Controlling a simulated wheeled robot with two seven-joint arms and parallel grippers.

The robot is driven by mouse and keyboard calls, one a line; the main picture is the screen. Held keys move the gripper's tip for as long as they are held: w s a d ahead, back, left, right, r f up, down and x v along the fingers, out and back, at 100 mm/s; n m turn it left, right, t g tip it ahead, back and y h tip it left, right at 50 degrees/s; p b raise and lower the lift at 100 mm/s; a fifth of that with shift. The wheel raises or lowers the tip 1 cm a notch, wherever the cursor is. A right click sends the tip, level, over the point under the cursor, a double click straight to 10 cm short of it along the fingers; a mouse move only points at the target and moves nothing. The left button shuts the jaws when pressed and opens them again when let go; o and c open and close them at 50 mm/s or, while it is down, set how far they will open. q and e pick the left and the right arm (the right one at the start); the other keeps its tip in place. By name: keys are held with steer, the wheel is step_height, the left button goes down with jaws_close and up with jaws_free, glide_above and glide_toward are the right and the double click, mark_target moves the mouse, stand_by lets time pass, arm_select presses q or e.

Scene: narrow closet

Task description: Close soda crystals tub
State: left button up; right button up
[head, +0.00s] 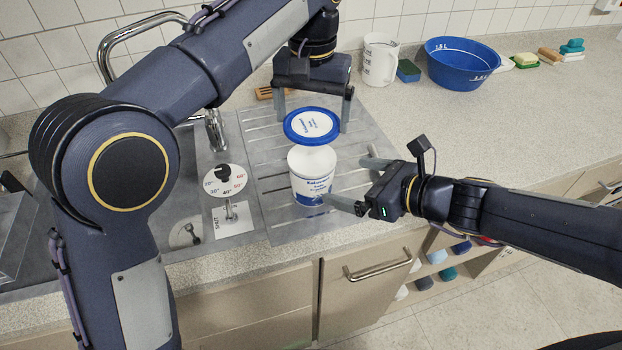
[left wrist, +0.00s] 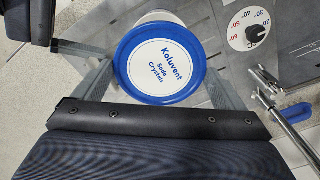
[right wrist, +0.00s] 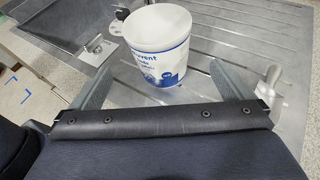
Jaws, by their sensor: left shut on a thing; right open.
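The white and blue soda crystals tub (head: 313,178) stands upright on the ribbed metal drainer; it also shows in the right wrist view (right wrist: 158,48). Its blue-rimmed lid (head: 311,126) is above the tub and slightly tilted, with its label facing up; it fills the middle of the left wrist view (left wrist: 160,65). My left gripper (head: 315,118) is shut on the lid, with a finger at each side of its rim. My right gripper (head: 365,185) is open, with its fingers near the tub's right side and no visible grip on it.
A round temperature dial plate (head: 225,180) and a tap (head: 215,130) are left of the tub. A white jug (head: 380,60), a sponge (head: 408,71) and a blue basin (head: 462,62) stand at the back.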

mark_target(312, 176)
steer(key=x, duration=1)
steer(key=shift+a+f, duration=0.1)
steer(key=c, duration=1.3)
arm_select(q)
steer(key=shift+f, duration=2.5)
steer(key=shift+f, duration=0.1)
steer(key=shift+f, duration=0.8)
steer(key=shift+f, duration=0.1)
steer(key=shift+f, duration=0.2)
